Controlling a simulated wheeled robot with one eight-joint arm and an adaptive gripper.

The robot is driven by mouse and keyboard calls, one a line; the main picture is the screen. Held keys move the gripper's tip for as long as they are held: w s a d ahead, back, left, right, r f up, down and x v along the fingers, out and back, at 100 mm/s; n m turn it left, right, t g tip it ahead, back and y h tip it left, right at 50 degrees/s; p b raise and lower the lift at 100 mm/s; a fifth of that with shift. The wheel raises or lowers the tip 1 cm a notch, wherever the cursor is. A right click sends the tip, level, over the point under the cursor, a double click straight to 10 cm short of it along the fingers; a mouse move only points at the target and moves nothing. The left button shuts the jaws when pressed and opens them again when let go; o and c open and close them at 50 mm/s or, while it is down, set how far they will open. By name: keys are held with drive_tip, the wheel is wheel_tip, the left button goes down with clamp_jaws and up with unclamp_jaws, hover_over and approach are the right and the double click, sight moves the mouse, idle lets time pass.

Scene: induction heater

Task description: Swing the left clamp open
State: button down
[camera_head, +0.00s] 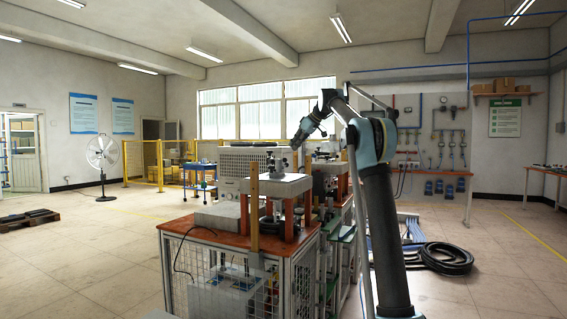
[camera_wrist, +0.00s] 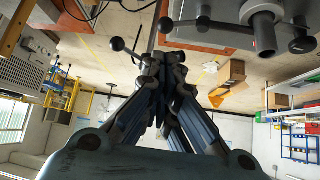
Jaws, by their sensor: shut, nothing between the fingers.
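The induction heater (camera_head: 275,186) stands on an orange-topped bench in the head view, with small dark metal fittings (camera_head: 271,161) on its top. Which fitting is the left clamp cannot be told at this size. My gripper (camera_head: 297,146) hangs just above and right of these fittings. In the wrist view my gripper (camera_wrist: 165,62) is shut, its fingertips together with nothing seen between them. A lever with a black ball knob (camera_wrist: 117,44) lies just left of the fingertips; whether they touch is unclear. A grey cylindrical fitting with a dark knob (camera_wrist: 265,32) is at upper right.
A grey box (camera_head: 222,215) lies on the bench's orange top (camera_head: 205,234), beside an upright wooden post (camera_head: 254,205). Wire mesh encloses the bench below. A coiled black hose (camera_head: 450,257) lies on the floor at right.

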drive_tip(key=shift+w+a, duration=0.1)
idle(0.3)
drive_tip(key=x, duration=1)
